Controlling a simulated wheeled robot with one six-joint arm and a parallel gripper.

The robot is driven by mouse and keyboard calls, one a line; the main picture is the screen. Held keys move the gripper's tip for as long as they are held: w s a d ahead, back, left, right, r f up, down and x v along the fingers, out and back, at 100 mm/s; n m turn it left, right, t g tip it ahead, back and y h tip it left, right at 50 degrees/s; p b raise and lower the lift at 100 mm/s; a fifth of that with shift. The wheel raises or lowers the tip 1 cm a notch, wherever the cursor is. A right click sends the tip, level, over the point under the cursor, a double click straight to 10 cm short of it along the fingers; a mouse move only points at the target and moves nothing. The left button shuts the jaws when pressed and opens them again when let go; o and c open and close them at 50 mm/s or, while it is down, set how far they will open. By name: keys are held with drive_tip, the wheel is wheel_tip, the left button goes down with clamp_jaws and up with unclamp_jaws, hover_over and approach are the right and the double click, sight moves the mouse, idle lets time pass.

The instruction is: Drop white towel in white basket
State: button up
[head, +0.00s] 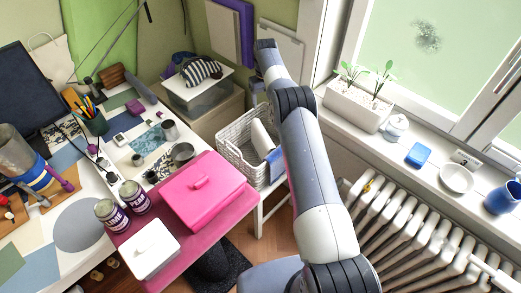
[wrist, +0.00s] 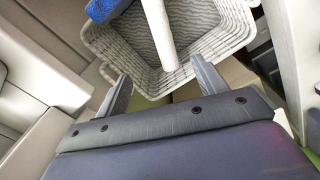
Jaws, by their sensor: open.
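The white basket (head: 237,147) stands beyond the pink box in the head view, partly hidden by my arm. In the wrist view the basket (wrist: 222,57) fills the upper middle. A white rolled towel (head: 262,138) is inside the basket; it also shows in the wrist view (wrist: 160,35), upright across the basket opening. A blue cloth (head: 275,160) lies beside it, and shows at the basket's upper left in the wrist view (wrist: 103,9). My gripper (wrist: 163,84) is open, its two fingers apart at the near side of the basket, with nothing between them.
A pink box (head: 202,190) and a white box (head: 150,248) sit on the cluttered desk at left. A clear bin (head: 197,92) stands behind the basket. A radiator (head: 405,225) and windowsill with a planter (head: 357,105) bound the right side.

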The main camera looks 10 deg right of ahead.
wheel_tip(320, 180, up, 8)
drive_tip(key=p, duration=0.1)
drive_tip(key=shift+r, duration=0.2)
drive_tip(key=shift+f, duration=0.1)
wheel_tip(320, 180, down, 10)
drive_tip(key=f, duration=0.1)
wheel_tip(320, 180, up, 5)
drive_tip(key=shift+r+p, duration=0.15)
drive_tip(key=shift+p, duration=0.95)
